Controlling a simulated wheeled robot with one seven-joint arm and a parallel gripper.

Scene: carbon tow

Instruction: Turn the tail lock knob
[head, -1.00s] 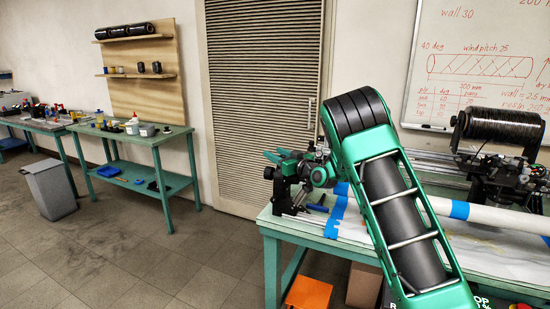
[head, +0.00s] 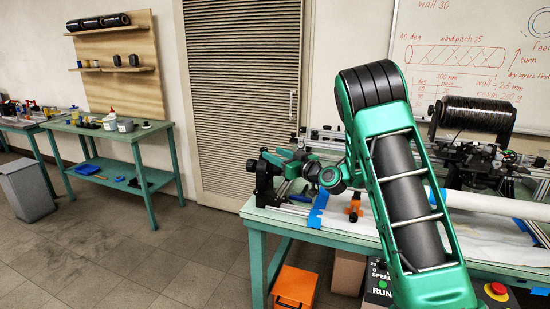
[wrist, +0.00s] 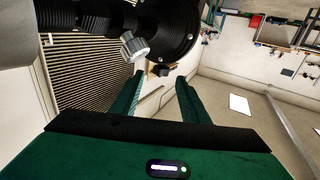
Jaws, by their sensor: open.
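The tail lock knob appears in the wrist view as a small silver ribbed knob (wrist: 134,46) on the underside of a black round tailstock (wrist: 170,28). In the head view the black tailstock (head: 263,182) stands at the left end of the winding bench, and the knob is too small to make out there. My gripper (wrist: 156,82) is open, its two green fingers apart with nothing between them. The knob shows above the left fingertip, outside the gap; I cannot tell how far apart they are in depth. In the head view my gripper (head: 274,160) is beside the tailstock.
The bench (head: 330,233) carries a pale tube (head: 500,207), an orange clamp (head: 353,208) and a black spool (head: 475,117) on a carriage. An orange bin (head: 295,287) is below. A side table (head: 110,131) stands left; the floor between is clear.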

